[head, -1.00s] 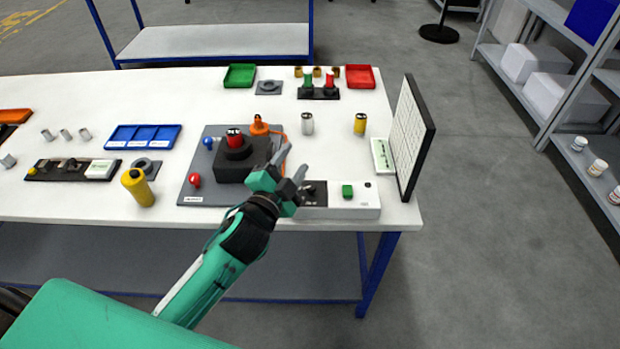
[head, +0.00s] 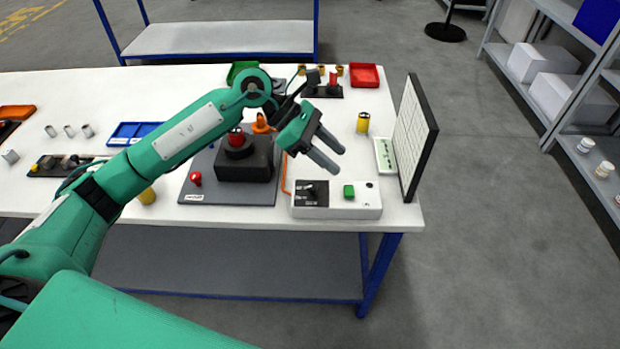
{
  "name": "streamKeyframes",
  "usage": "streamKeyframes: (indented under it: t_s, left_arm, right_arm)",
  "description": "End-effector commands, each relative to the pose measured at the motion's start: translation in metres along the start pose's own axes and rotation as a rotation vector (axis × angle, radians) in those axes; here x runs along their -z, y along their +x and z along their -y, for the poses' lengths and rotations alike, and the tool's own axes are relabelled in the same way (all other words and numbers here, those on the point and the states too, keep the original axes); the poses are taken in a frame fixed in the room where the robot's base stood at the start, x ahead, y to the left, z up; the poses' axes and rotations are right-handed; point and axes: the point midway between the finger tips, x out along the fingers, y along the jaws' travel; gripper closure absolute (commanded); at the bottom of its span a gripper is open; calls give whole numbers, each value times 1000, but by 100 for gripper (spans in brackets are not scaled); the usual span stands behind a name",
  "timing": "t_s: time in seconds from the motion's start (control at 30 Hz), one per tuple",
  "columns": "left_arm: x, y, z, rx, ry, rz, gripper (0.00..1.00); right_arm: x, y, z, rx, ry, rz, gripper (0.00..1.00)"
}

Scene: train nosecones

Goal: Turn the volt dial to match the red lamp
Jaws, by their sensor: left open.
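The dial (head: 309,188) is a dark knob on the black panel at the left end of a white box (head: 335,212) near the table's front edge. The box also has a green button (head: 348,191) and a small dark round spot (head: 369,185); I cannot tell whether that is a lamp. A red cylinder (head: 333,78) stands in a black holder at the back; I cannot tell whether it is the lamp. My left gripper (head: 338,160) is open and empty, above and behind the box, apart from the dial. My right gripper is not in view.
A black block (head: 245,168) with a red-topped part stands on a grey board (head: 210,165) left of the box. A framed upright panel (head: 410,140) stands at the table's right end. A yellow cylinder (head: 363,123) and a red tray (head: 364,75) are behind.

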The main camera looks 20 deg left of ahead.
Motion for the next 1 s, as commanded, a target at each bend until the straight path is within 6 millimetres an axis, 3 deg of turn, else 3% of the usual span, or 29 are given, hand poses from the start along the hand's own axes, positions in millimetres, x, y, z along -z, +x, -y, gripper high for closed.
streamKeyframes:
  t_s: [0.1,0.2,0.4,0.57,1.0]
  left_arm:
    - [31,-36,-18,-35,62,-244,54]
    - [50,-61,-27,-49,82,-389,54]
    - [66,-83,-33,-56,88,-511,54]
    - [73,-70,-34,-52,87,-513,54]
    - [116,8,-40,-52,85,-511,54]
  right_arm:
    - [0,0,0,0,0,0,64]
    - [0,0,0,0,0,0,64]
    - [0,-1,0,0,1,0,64]
    - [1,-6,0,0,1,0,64]
    - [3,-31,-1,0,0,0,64]
